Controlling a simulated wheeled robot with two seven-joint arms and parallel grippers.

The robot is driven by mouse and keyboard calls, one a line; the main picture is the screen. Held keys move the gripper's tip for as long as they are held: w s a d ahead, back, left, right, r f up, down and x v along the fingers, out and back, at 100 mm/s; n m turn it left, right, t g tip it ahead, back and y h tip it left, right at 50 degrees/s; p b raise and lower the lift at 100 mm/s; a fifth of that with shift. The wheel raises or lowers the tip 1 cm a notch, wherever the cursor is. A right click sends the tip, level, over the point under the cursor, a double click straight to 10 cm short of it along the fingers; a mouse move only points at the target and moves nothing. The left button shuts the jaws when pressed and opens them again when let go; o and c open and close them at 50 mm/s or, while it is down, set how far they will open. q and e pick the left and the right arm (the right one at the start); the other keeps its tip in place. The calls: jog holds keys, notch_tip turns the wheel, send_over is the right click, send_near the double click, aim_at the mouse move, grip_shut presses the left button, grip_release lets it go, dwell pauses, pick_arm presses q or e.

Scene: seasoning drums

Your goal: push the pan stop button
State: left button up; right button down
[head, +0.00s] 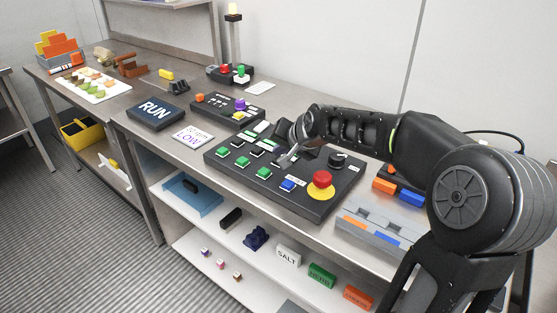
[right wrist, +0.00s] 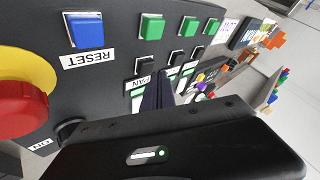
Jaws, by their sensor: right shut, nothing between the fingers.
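The dark control panel (head: 318,200) lies on the bench in the head view, with a row of green buttons and a row of black ones. In the right wrist view a black button (right wrist: 145,65) sits beside the label reading PAN (right wrist: 140,82), with a green button (right wrist: 152,27) in the other row. My right gripper (head: 284,159) is shut and empty, over the panel near the black row. Its dark fingertips (right wrist: 160,97) show close to the PAN label; I cannot tell whether they touch the panel. My left gripper is out of view.
A blue RESET button (right wrist: 85,30) and a red emergency stop (head: 321,179) on yellow sit on the same panel. A black knob (head: 338,160) is near the gripper. A smaller panel (head: 228,107) and a RUN sign (head: 155,112) stand further left.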

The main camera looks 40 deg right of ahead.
jog(key=shift+f+b, duration=0.5)
jog(key=shift+f, duration=0.3)
dwell(0.5)
jog(key=shift+r, duration=0.1)
jog(key=shift+r+p, duration=0.75)
jog(key=shift+r, duration=0.1)
notch_tip(320, 180, up, 5)
jog(key=p, duration=0.4)
dwell(1.1)
